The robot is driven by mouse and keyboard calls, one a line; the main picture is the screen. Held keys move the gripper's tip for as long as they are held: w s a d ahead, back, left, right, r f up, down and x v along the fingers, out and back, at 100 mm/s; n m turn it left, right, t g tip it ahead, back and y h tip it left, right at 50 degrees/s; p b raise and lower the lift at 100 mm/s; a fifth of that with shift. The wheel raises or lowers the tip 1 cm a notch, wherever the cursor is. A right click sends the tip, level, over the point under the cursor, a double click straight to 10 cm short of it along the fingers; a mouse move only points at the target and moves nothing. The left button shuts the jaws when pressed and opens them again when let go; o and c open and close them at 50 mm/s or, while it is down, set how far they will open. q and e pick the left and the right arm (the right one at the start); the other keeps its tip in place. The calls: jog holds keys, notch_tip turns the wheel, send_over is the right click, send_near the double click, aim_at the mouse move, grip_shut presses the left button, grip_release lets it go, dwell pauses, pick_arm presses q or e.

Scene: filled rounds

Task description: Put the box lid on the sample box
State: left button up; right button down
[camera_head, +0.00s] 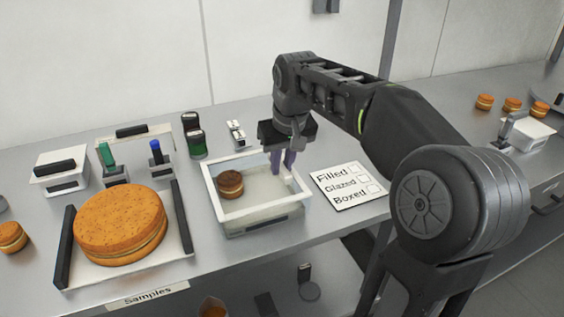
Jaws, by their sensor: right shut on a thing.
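My left gripper is not in view.
A big round cake (121,223) sits on a tray with black handles at left. A closed white box (61,170), green and blue-topped items and dark jars (195,140) stand behind. A checklist card (347,185) lies right of the box. Several rounds (511,104) sit far right.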

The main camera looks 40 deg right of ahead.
jog(key=shift+f, duration=0.25)
dwell(0.5)
jog(key=c, duration=1.3)
grip_release()
jog(key=shift+o, duration=0.7)
jog(key=o, duration=0.4)
jog(key=shift+r+p, duration=2.9)
jog(key=shift+r, duration=0.65)
jog(key=shift+f, duration=0.1)
